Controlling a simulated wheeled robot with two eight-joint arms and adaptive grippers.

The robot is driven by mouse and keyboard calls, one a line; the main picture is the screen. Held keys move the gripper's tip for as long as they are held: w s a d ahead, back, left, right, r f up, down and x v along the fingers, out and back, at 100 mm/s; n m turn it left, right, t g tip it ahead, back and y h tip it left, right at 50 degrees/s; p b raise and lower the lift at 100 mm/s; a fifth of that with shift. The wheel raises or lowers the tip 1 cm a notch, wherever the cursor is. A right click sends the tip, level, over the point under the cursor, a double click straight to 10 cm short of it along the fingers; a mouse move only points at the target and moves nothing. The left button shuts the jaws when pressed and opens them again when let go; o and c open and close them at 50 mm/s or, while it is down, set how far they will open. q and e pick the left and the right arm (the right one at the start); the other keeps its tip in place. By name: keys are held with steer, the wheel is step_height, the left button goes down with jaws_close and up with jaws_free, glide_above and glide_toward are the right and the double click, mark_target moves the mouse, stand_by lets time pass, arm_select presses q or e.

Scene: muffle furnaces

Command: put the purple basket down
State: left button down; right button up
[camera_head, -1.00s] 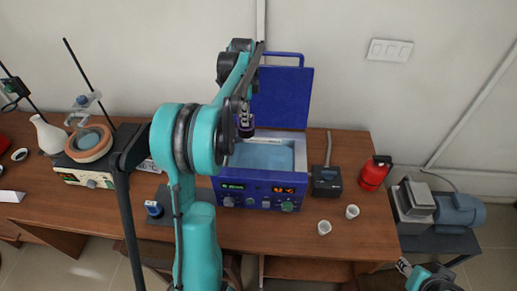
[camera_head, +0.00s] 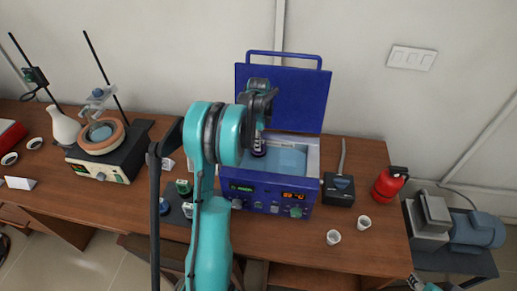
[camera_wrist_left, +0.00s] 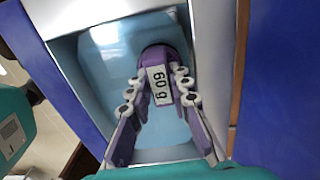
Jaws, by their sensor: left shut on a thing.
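A small purple piece with a white label reading "60 g" (camera_wrist_left: 158,62) is between my left gripper's fingers (camera_wrist_left: 160,97) in the left wrist view; I take it for the purple basket. In the head view it shows as a small dark purple piece (camera_head: 258,147). My left gripper (camera_head: 258,138) is shut on it and points down into the left part of the open blue bath (camera_head: 262,192). The pale blue inside of the bath lies below it. I cannot tell whether the piece touches the bottom. Of my right arm, only a tip shows at the bottom right.
The bath's blue lid (camera_head: 285,95) stands open behind. A dark box (camera_head: 338,189), a red bottle (camera_head: 389,185) and two white cups (camera_head: 334,237) are to its right. A heating stirrer with stand (camera_head: 100,165) is to the left. Bare table lies at the front right.

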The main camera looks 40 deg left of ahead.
arm_select(q)
step_height(320, 180, down, 3)
steer(key=shift+f, duration=0.2)
steer(key=shift+r, duration=0.1)
steer(key=shift+b, duration=0.3)
steer(key=c, duration=1.7)
jaws_free()
